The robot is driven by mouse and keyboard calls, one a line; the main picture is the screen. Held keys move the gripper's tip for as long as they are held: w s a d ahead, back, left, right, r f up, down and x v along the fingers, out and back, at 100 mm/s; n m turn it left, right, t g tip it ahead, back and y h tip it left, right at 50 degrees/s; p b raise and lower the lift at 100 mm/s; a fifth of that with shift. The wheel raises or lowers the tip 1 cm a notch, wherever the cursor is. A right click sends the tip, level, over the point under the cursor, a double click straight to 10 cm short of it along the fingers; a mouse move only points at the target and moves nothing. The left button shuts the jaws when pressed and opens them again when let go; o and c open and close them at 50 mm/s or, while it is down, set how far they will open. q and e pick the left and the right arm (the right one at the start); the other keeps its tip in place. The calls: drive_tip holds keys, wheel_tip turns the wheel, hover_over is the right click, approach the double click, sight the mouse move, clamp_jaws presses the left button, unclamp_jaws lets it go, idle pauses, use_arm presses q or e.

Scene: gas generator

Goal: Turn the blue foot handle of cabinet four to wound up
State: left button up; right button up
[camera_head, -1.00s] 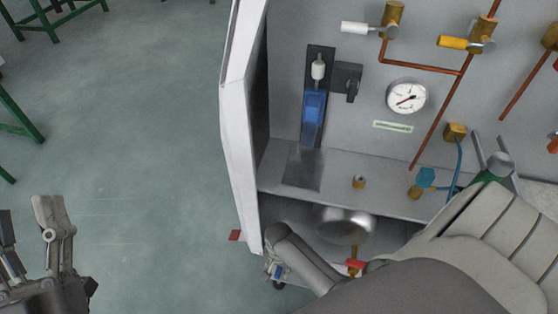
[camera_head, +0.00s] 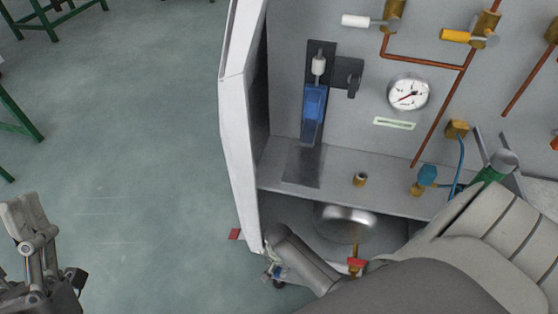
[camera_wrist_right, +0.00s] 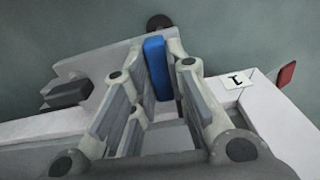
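The blue foot handle (camera_wrist_right: 157,68) shows in the right wrist view as an upright blue bar between my right gripper's fingers. In the head view it is a small blue patch (camera_head: 276,271) at the cabinet's lower front corner, mostly hidden by the gripper. The cabinet (camera_head: 238,130) has a white side wall and grey interior.
A label card (camera_wrist_right: 239,80) and a red tab (camera_wrist_right: 287,74) lie right of the fingers in the wrist view. Above the shelf are a pressure gauge (camera_head: 409,92), copper pipes and valves. A red valve handle (camera_head: 355,263) is below the shelf.

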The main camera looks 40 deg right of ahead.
clamp_jaws()
drive_tip(key=shift+r+n+p, duration=0.15)
drive_tip(key=shift+n+p, duration=0.85)
drive_tip(key=shift+p, duration=0.1)
use_arm(q)
drive_tip(key=w+f+g+y+p, duration=0.2)
drive_tip(key=w+f+g+y, duration=0.3)
drive_tip(key=f+g, duration=0.7)
use_arm(e)
drive_tip(key=shift+n, duration=1.2)
drive_tip(key=n+p, duration=0.2)
drive_tip(key=n, duration=0.1)
drive_tip(key=shift+n, duration=0.3)
drive_tip(key=n+p, duration=0.1)
drive_tip(key=n, duration=0.7)
drive_tip(key=shift+p, duration=0.4)
use_arm(q)
drive_tip(key=s+a+f+g+y, duration=0.1)
drive_tip(key=s+a+f+g, duration=0.2)
drive_tip(key=s+f, duration=0.3)
drive_tip(key=s+a+f+n+g+y, duration=0.1)
drive_tip(key=s+a+f+g, duration=0.2)
drive_tip(key=s+f+g, duration=0.3)
drive_tip(key=shift+f+g, duration=0.3)
drive_tip(key=shift+f, duration=2.3)
use_arm(e)
drive_tip(key=shift+n, duration=1.5)
